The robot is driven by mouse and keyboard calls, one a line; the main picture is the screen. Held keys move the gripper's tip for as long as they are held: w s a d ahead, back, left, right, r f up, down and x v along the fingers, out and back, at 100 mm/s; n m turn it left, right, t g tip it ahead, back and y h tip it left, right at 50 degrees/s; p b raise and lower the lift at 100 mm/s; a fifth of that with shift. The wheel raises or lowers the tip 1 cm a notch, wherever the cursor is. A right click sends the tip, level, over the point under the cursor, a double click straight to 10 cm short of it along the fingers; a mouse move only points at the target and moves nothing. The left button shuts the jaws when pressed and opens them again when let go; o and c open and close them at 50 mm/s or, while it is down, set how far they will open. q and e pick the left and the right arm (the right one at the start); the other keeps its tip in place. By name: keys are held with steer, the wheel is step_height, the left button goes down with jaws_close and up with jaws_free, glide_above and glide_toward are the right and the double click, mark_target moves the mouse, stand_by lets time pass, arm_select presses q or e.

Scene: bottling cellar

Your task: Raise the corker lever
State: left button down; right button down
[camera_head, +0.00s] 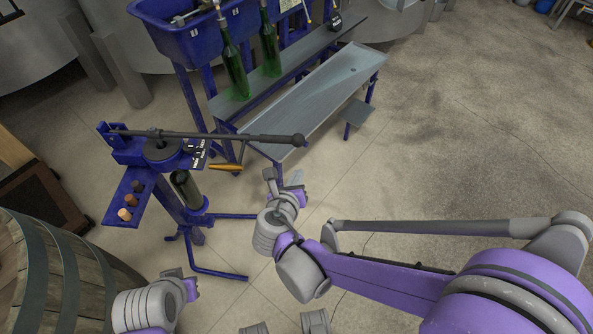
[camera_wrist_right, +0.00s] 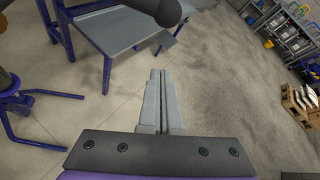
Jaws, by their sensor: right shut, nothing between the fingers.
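The blue corker (camera_head: 130,155) stands at the left in the head view. Its long dark lever (camera_head: 220,136) reaches out to the right, lying roughly level in the picture, with a round knob at its end. The knob also shows at the top of the right wrist view (camera_wrist_right: 168,10). A green bottle (camera_head: 186,188) stands in the corker. My right gripper (camera_head: 297,178) is below the knob in the head view, apart from it. Its fingers (camera_wrist_right: 157,85) are shut and empty. My left gripper (camera_head: 184,284) is at the bottom left; its fingers are not clear.
A blue-legged metal bench (camera_head: 325,85) stands behind the lever knob. A few corks (camera_head: 125,213) sit on the corker's side shelf. A wooden barrel (camera_head: 60,280) fills the lower left. Floor at right is clear.

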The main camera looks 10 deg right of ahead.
steer(key=x, duration=0.8)
steer(key=shift+w+a+r, duration=0.15)
steer(key=shift+a+r, duration=0.05)
steer(key=shift+r, duration=0.45)
steer(key=shift+w+a+r, duration=0.1)
steer(key=shift+a+r, duration=0.1)
steer(key=shift+r, duration=0.4)
steer(key=shift+w+a+r, duration=0.15)
steer(key=shift+a+r, duration=0.05)
steer(key=shift+r, duration=0.45)
